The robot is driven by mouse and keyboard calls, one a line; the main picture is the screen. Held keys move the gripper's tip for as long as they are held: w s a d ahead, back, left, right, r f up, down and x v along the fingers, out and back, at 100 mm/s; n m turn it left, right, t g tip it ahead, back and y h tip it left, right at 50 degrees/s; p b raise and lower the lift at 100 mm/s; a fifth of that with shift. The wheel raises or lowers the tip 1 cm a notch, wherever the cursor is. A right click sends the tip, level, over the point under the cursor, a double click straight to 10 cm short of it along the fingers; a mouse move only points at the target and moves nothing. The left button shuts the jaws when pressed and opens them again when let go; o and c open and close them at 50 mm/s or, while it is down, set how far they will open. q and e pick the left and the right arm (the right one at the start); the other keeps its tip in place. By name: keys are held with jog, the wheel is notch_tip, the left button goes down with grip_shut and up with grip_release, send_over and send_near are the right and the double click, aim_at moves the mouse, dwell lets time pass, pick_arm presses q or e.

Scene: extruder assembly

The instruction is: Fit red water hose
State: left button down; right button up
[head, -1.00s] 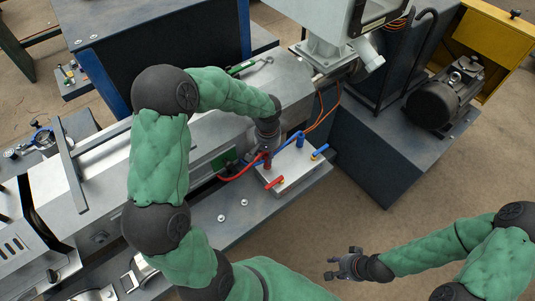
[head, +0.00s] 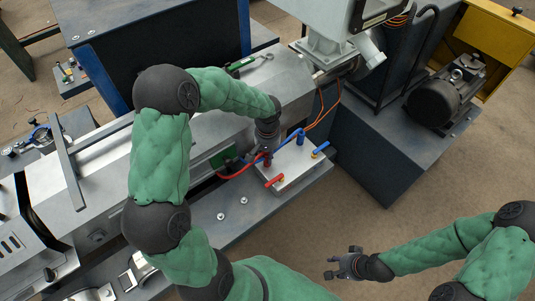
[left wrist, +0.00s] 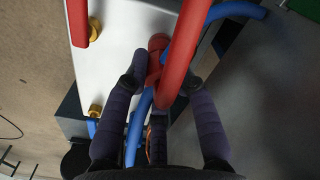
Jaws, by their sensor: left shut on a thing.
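The red water hose (head: 240,170) runs from the machine's side to my left gripper (head: 267,151). In the left wrist view, the red hose (left wrist: 183,55) passes down between the fingers of my left gripper (left wrist: 162,88), which is shut on it. A red upright fitting (head: 267,162) stands on the white manifold block (head: 296,163), right at the fingertips. It also shows behind the hose in the left wrist view (left wrist: 157,44). Whether the hose end is on the fitting is hidden. My right gripper (head: 341,266) is open and empty, well away over the floor.
A blue hose (head: 288,138) runs beside my left fingers to a blue fitting (head: 301,139). A red valve handle (head: 274,181) and a blue valve handle (head: 321,147) sit on the block. A green panel (head: 222,157) is behind the hose. The floor around my right gripper is clear.

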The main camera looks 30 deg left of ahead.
pick_arm(q)
jog(key=shift+f, duration=0.2)
jog(key=c, duration=0.9)
grip_release()
jog(key=shift+c, duration=0.2)
notch_tip(320, 180, up, 12)
